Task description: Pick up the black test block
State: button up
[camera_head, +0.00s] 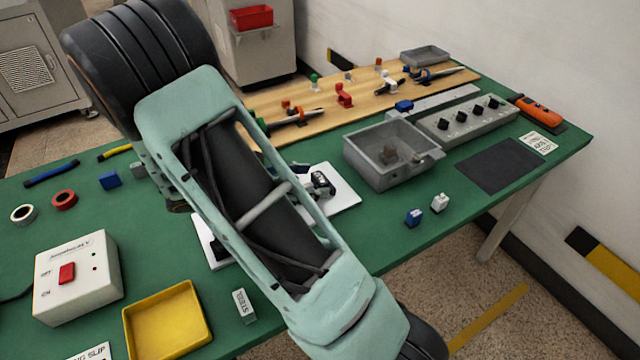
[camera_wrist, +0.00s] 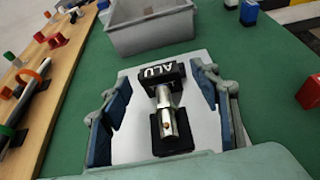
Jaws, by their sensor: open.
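A black block with white "ALU" lettering (camera_wrist: 161,73) stands on a white plate (camera_wrist: 135,142) in the wrist view. A silver cylinder (camera_wrist: 166,112) runs from it towards a second black part (camera_wrist: 172,138); I cannot tell whether they are joined. My gripper (camera_wrist: 163,98) is open, with one blue-padded finger on each side of these parts and clear gaps to both. In the head view the lettered black block (camera_head: 321,183) shows right of my arm on the white plate (camera_head: 343,186). My arm hides most of the plate and gripper there.
A grey open bin (camera_head: 390,158) stands right of the plate. Blue (camera_head: 413,217) and white (camera_head: 439,203) blocks lie near the table edge. A yellow tray (camera_head: 167,318), a "STEEL" block (camera_head: 244,306) and a white switch box (camera_head: 76,277) are at the near left. A wooden board with fixtures (camera_head: 300,134) lies behind.

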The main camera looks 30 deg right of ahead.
jog(key=shift+x, duration=0.8)
jog(key=c, duration=1.3)
jog(key=shift+c, duration=0.2)
